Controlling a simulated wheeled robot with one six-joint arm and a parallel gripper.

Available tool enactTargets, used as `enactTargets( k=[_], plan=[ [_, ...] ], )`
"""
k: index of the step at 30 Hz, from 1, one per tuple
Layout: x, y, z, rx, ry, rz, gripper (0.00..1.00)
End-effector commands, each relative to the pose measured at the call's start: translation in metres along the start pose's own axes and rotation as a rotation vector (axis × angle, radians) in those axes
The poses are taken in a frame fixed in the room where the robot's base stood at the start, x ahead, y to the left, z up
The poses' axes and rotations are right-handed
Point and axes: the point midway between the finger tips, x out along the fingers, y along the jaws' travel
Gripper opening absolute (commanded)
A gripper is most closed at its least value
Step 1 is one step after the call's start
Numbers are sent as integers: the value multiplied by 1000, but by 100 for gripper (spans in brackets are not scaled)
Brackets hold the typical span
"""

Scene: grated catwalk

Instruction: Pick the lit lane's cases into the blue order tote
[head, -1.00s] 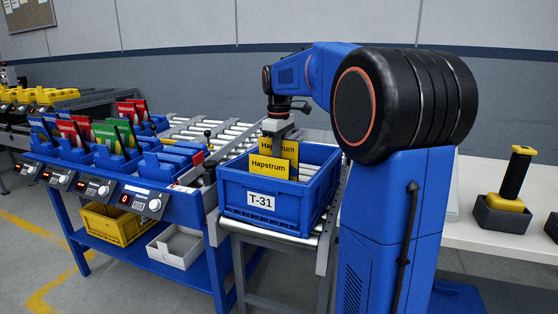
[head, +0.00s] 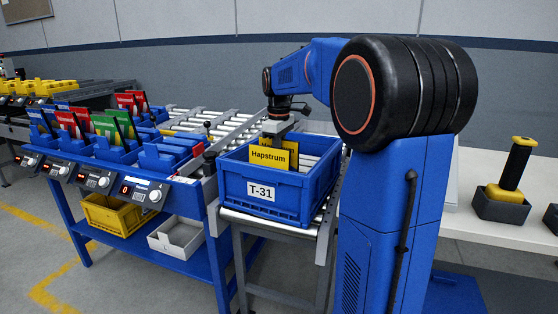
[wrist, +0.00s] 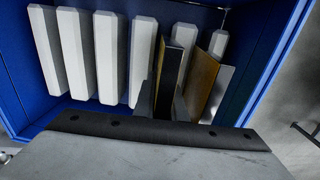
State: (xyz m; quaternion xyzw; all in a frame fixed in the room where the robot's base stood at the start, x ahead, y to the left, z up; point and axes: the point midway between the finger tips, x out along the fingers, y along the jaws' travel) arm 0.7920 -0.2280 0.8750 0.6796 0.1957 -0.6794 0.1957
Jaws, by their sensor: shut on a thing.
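The blue order tote (head: 313,203), labelled T-31, stands on a roller stand. Two yellow Hapstrum cases stand upright in it. The front case (head: 268,157) shows its label; the rear case (head: 292,149) is mostly hidden behind it. My gripper (head: 278,127) points down into the tote and is shut on the rear case. In the wrist view, my gripper (wrist: 169,105) has the held case (wrist: 173,68) between its fingers, and the other case (wrist: 206,77) stands just to its right, apart. Whether the held case touches the tote floor is hidden.
A blue rack (head: 150,163) at left holds red, green and blue cases in lanes; one lane display (head: 126,189) shows a red 0. A yellow bin (head: 112,215) and a grey bin (head: 178,240) sit below. Pale bars fill the tote's left side in the wrist view.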

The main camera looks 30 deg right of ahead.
Motion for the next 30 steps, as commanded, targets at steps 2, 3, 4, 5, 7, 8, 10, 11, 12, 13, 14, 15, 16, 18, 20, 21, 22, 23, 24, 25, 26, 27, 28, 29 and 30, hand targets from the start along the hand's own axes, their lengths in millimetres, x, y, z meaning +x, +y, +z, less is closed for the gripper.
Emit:
enactTargets(
  k=[2, 3, 4, 5, 7, 8, 10, 11, 12, 13, 14, 15, 16, 18, 20, 21, 22, 23, 24, 25, 26, 27, 28, 29, 30],
  plan=[
    [3, 0, 0, 0, 0, 0, 0],
    [4, 0, 0, 0, 0, 0, 0],
    [5, 0, 0, 0, 0, 0, 0],
    [6, 0, 0, 0, 0, 0, 0],
    [8, 0, 0, 0, -1, -1, 0],
    [9, 0, 0, 0, -1, -1, 0],
    [11, 0, 0, 0, -1, -1, 0],
    [11, 0, 0, 0, -1, -1, 0],
    [12, 0, 0, 0, 0, -1, 0],
    [12, 0, 0, 0, 0, 0, 0],
    [12, 0, 0, 0, 0, 0, 0],
    [13, 0, 0, 0, 0, 0, 0],
    [13, 0, 0, 0, 0, 0, 0],
    [13, 0, 0, 0, 0, 0, 0],
    [12, 0, 0, 0, 0, 0, 0],
    [12, 0, 0, 0, 0, 0, 0],
    [12, 0, 0, 0, 0, 0, 0],
    [12, 0, 0, 0, 0, 0, 0],
    [12, 0, 0, 0, 0, 0, 0],
    [12, 0, 0, 0, 0, 0, 0],
    [12, 0, 0, 0, 0, 0, 13],
    [12, 0, 0, 0, 0, 0, 23],
    [12, 0, 0, 0, 0, 0, 30],
    [12, 0, 0, 0, 0, 0, 33],
    [12, 0, 0, 0, 0, 0, 33]
  ],
)
